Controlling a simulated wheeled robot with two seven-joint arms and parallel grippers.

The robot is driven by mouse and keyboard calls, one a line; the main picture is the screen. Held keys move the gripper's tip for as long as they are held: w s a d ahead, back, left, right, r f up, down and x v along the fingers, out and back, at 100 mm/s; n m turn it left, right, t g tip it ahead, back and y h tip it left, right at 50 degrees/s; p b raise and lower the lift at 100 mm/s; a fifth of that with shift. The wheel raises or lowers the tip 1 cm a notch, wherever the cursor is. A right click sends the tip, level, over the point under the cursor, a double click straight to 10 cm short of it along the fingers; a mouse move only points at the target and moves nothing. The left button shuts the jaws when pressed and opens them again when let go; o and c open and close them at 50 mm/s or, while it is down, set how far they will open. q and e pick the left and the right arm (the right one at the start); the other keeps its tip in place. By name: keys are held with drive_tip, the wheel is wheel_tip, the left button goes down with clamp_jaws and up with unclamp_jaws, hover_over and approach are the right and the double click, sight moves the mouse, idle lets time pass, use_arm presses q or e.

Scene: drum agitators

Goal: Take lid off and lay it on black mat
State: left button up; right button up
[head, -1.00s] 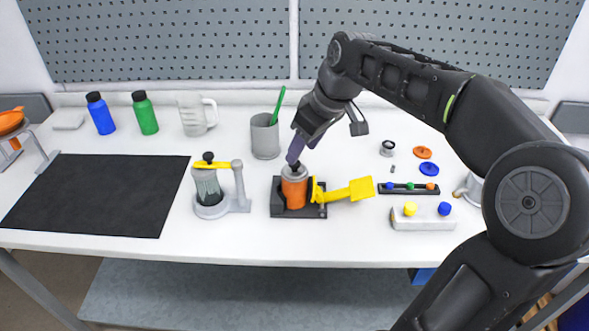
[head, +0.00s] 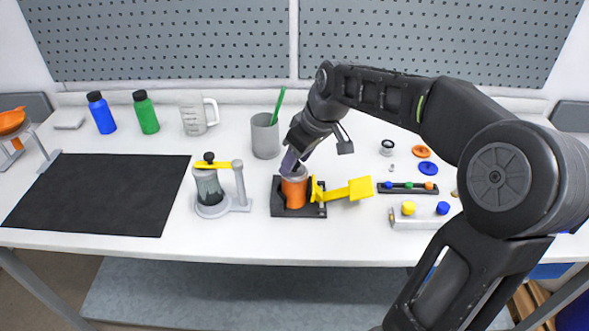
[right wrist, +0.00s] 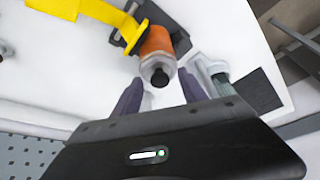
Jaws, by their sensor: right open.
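An orange jar (head: 294,191) stands upright in a black holder (head: 277,208), with a yellow clamp lever (head: 345,191) on its right. A grey lid (right wrist: 157,63) with a black knob (right wrist: 160,78) tops the jar. My right gripper (head: 290,160) is over the lid; in the right wrist view its open purple fingers lie on either side of the knob, with gaps visible. In the head view the fingers hide the knob and part of the lid. The black mat (head: 95,195) lies empty at the left of the table. My left gripper is not in view.
A grey stand (head: 240,190) with a clear jar and yellow arm (head: 222,164) stands between mat and holder. A grey cup (head: 265,137) with a green stick is behind. Bottles and a jug (head: 196,116) stand at the back; small coloured parts lie right.

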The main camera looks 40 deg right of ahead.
clamp_jaws()
idle(0.6)
